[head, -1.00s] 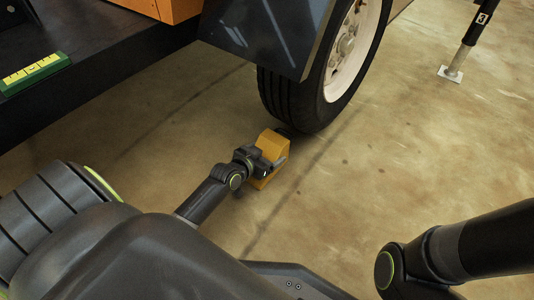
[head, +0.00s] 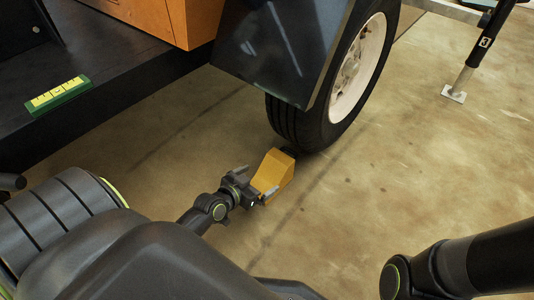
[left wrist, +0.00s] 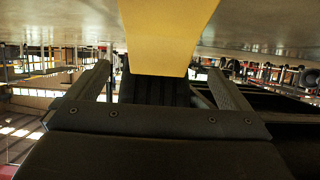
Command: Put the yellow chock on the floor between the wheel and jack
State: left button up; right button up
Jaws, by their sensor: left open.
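The yellow chock (head: 274,176) sits on the floor at the near side of the black tire (head: 300,122), its far end close to the tread. Whether it touches the tread is hard to tell. The jack (head: 466,72) stands to the right on a white foot, with open floor between it and the wheel. My left gripper (head: 260,188) is open just behind the chock's near end. In the left wrist view, the chock (left wrist: 168,35) shows beyond and above the two spread fingers (left wrist: 165,88). My right gripper is out of view.
A dark fender (head: 275,50) hangs over the wheel. A black trailer deck (head: 115,85) with a green-and-yellow block (head: 58,95) and an orange cabinet (head: 165,22) is at the upper left. The floor (head: 400,190) right of the chock is clear.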

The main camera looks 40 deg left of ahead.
pick_arm(q)
jog(key=shift+p+v, duration=0.35)
jog(key=shift+v, duration=1.45)
jog(key=shift+f, duration=0.1)
